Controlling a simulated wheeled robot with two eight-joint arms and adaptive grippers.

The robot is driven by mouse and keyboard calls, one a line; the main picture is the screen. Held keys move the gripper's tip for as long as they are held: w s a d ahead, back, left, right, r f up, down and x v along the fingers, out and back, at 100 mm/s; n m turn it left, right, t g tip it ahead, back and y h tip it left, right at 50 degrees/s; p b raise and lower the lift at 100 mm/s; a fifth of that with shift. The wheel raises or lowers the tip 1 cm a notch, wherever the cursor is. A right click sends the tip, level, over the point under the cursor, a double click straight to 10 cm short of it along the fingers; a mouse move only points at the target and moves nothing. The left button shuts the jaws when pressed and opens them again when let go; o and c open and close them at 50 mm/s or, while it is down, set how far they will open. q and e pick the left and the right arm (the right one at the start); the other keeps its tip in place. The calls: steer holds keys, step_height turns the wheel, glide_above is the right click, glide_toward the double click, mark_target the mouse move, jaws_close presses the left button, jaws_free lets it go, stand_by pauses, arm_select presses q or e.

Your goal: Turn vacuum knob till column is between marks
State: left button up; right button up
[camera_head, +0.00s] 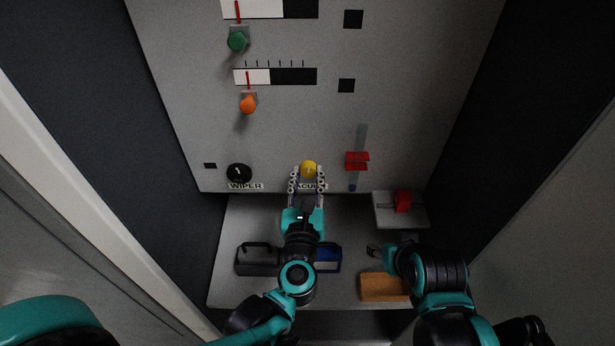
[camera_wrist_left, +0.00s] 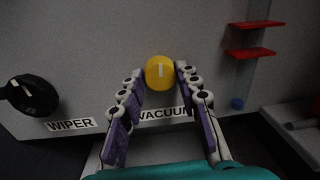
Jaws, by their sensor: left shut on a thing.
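The yellow vacuum knob (camera_head: 309,168) sits on the grey panel above the VACUUM label. It also shows in the left wrist view (camera_wrist_left: 160,73), its white pointer line about upright. My left gripper (camera_head: 307,174) is shut on the knob, one fingertip on each side. The fingers partly cover the label. To the right is the gauge tube (camera_head: 361,135) with two red marks (camera_head: 357,157). The blue column (camera_head: 352,187) is short, at the tube's bottom, below the lower mark; it also shows in the left wrist view (camera_wrist_left: 237,103). My right gripper (camera_head: 375,251) is low, away from the panel; its opening is unclear.
A black WIPER knob (camera_head: 239,173) is left of the vacuum knob. Green (camera_head: 238,40) and orange (camera_head: 248,104) knobs are higher. A shelf below holds a dark bin (camera_head: 257,262), a blue bin (camera_head: 328,264) and an orange-brown block (camera_head: 383,288). Dark walls flank the panel.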

arm_select(q)
steer(key=m, duration=0.9)
steer(key=shift+r+g+y, duration=0.1)
steer(key=shift+g+y, duration=0.2)
steer(key=m, duration=0.4)
steer(key=shift+m, duration=0.3)
steer(key=shift+d+m+y, duration=0.1)
steer(key=shift+m+y, duration=0.2)
steer(key=shift+m, duration=1.6)
steer(key=o, duration=1.2)
steer(key=shift+c, duration=0.2)
